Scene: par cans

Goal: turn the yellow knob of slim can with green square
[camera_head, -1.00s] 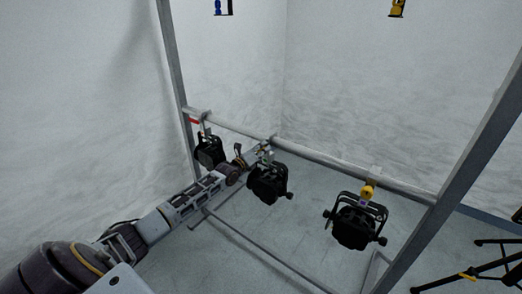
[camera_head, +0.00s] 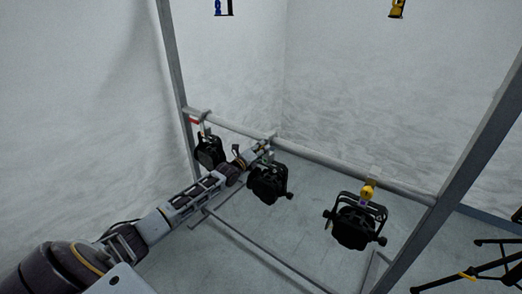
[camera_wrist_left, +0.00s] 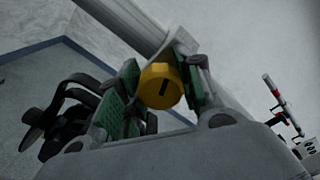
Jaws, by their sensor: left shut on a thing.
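The yellow knob (camera_wrist_left: 160,86) shows a dark slot on its face in the left wrist view. It sits between the green-padded fingers of my left gripper (camera_wrist_left: 158,88), which is shut on it. In the head view my left gripper (camera_head: 263,149) is at the clamp above the middle black can (camera_head: 268,184), which hangs from the bar. I cannot make out a green square on this can; the gripper covers much of its clamp. My right gripper is not in view.
The grey horizontal bar (camera_head: 325,165) runs between two posts. Another black can (camera_head: 209,151) with a red mark above it hangs at left. One (camera_head: 356,225) with a yellow knob and purple mark hangs at right. Black stand legs (camera_head: 490,262) stand at lower right.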

